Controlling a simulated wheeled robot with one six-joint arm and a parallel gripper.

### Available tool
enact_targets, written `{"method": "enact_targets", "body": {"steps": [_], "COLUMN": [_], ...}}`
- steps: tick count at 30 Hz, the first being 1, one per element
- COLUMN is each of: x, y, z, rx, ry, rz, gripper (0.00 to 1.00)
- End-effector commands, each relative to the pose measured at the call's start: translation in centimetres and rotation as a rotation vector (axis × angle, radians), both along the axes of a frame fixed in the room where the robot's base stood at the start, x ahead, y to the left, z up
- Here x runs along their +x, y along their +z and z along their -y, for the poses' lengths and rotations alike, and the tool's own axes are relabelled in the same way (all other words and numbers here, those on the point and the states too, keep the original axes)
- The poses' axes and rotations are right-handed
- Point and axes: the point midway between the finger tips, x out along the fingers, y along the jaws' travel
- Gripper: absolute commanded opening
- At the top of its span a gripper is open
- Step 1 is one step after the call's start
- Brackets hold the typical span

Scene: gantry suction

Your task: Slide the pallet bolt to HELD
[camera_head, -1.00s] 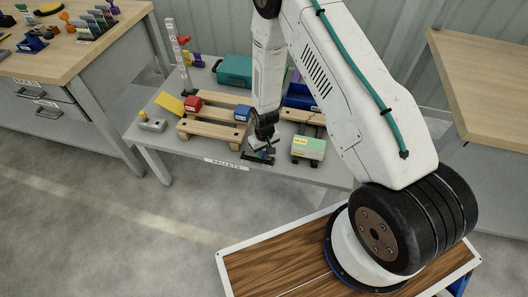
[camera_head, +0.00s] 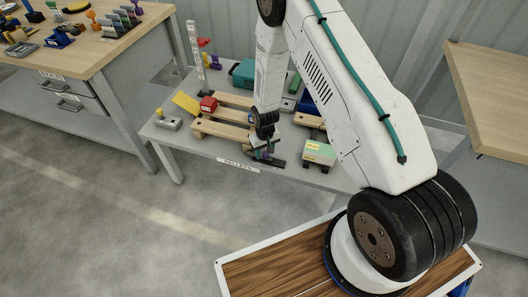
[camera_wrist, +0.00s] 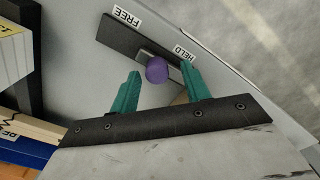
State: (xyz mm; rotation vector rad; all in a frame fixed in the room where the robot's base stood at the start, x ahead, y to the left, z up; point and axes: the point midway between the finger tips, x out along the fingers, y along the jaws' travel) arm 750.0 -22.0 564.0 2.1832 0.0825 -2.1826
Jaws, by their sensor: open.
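The pallet bolt is a dark plate with a round purple knob (camera_wrist: 156,69) on a grey slide. A FREE label (camera_wrist: 127,17) is beside the plate's far end and a HELD label (camera_wrist: 185,54) is beside the nearer part. The knob appears closer to HELD. My gripper (camera_wrist: 161,74) has its two teal fingers open, one on each side of the knob, with gaps visible. Whether the fingers are down at knob height is unclear. In the head view, my gripper (camera_head: 265,151) is over the bolt plate (camera_head: 268,161) at the table's front edge, partly hiding it.
Wooden pallets (camera_head: 222,132) with a red box (camera_head: 208,104) stand behind and left of my gripper. A grey block with a knob (camera_head: 168,122) is at the table's left. The PALLETS label (camera_head: 238,166) marks the front edge.

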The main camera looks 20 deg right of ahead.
Motion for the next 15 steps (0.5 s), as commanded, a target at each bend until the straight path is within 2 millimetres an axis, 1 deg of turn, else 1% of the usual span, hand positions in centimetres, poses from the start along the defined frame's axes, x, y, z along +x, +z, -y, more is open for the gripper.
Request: {"method": "enact_targets", "body": {"steps": [5, 9, 12, 15], "x": [0.1, 0.1, 0.1, 0.1], "y": [2.5, 5.0, 6.4, 7.2], "z": [-0.1, -0.1, -0.2, -0.2], "rx": [0.0, 0.0, 0.0, 0.0], "ry": [0.001, 0.002, 0.003, 0.003], "rz": [0.003, 0.004, 0.003, 0.002], "gripper": [0.47, 0.47, 0.47, 0.47]}}
